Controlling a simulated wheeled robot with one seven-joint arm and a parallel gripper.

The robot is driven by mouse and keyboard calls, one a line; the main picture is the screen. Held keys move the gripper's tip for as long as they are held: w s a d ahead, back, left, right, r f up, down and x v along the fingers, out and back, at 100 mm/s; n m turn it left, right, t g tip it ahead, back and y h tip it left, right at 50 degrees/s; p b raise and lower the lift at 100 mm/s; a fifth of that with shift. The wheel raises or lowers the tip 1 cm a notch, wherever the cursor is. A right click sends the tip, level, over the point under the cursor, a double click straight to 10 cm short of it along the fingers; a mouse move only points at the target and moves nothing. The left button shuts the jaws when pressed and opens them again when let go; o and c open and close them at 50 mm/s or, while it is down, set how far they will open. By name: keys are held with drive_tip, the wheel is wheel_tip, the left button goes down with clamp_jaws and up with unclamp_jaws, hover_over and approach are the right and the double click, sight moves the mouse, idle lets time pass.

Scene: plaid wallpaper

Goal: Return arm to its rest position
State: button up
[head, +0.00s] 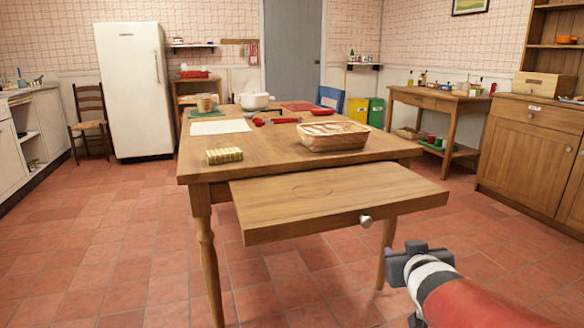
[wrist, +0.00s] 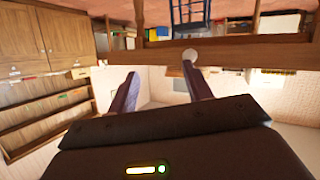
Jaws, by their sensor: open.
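My gripper (head: 407,262) shows at the lower right of the head view, at the end of my red and white arm. It is in front of the table and to the lower right of the pulled-out drawer (head: 330,205) with a round knob (head: 366,220). In the wrist view, which looks upside down, my gripper's two fingers (wrist: 160,80) are spread apart with nothing between them. The drawer's knob (wrist: 190,55) shows just past the right finger, apart from it as far as I can tell.
The wooden table (head: 240,150) holds a basket (head: 325,136), a yellow checked box (head: 224,155), a white pot (head: 254,101) and red items. A sideboard (head: 525,145) stands at the right, a white fridge (head: 132,90) at the back left. The tiled floor around the table is mostly clear.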

drive_tip(key=s+a+f+g+y+p, duration=0.1)
drive_tip(key=s+a+g, duration=0.3)
drive_tip(key=s, duration=0.6)
drive_tip(key=s+a+f+g+y+p, duration=0.1)
drive_tip(key=s+a+g, duration=0.3)
drive_tip(key=s, duration=0.7)
drive_tip(key=shift+s+f, duration=0.2)
drive_tip(key=shift+f, duration=0.5)
